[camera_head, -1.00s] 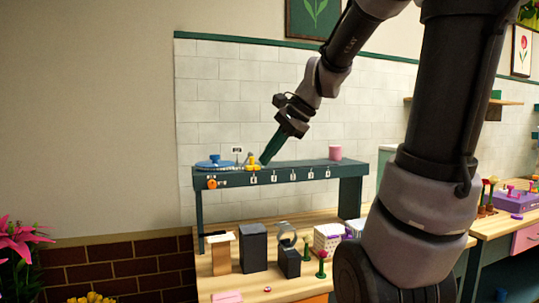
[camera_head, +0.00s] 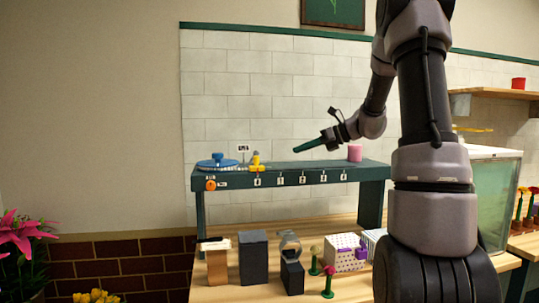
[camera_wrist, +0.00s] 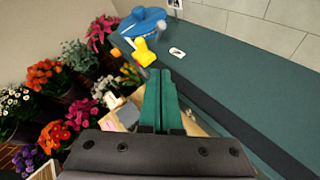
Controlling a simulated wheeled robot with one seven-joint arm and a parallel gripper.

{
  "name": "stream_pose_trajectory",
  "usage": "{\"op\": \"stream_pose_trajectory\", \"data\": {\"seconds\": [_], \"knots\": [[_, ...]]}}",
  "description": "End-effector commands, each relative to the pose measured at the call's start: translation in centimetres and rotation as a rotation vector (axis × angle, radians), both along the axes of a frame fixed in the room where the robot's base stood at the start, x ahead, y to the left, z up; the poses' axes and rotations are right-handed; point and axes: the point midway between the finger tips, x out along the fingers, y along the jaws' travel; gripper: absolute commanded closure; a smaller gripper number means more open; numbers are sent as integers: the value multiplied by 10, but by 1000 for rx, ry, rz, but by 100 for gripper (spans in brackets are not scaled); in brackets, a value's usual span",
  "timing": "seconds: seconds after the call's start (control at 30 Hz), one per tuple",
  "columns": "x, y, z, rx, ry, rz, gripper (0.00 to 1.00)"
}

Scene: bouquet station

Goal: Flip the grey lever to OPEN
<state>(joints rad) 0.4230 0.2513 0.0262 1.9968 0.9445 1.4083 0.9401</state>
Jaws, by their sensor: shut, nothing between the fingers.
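I cannot make out the grey lever in either view. My gripper (camera_head: 296,150) is shut and empty, its green fingers pressed together. It is above the green raised shelf (camera_head: 372,171), tilted slightly down and pointing left, to the right of a yellow piece (camera_head: 256,162) and apart from it. In the wrist view the shut fingertips (camera_wrist: 161,73) point toward the yellow piece (camera_wrist: 143,52) and the blue round device (camera_wrist: 143,22). A small white label with a dark mark (camera_wrist: 177,53) lies on the shelf top.
The blue device (camera_head: 217,162) stands at the shelf's left end, above an orange knob (camera_head: 210,184). A pink cup (camera_head: 355,153) stands at the right end. Dark blocks (camera_head: 253,251) and a white perforated box (camera_head: 342,252) stand on the wooden table below. The shelf's middle looks clear.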

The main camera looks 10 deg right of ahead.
Motion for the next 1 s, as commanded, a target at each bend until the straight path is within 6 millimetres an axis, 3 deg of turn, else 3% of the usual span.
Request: {"op": "stream_pose_trajectory", "data": {"seconds": [0.33,0.77,1.0], "knots": [[7,12,-6,-2,-1,4,100],[50,80,-41,-3,0,5,100],[72,99,-28,-3,-3,3,100]]}}
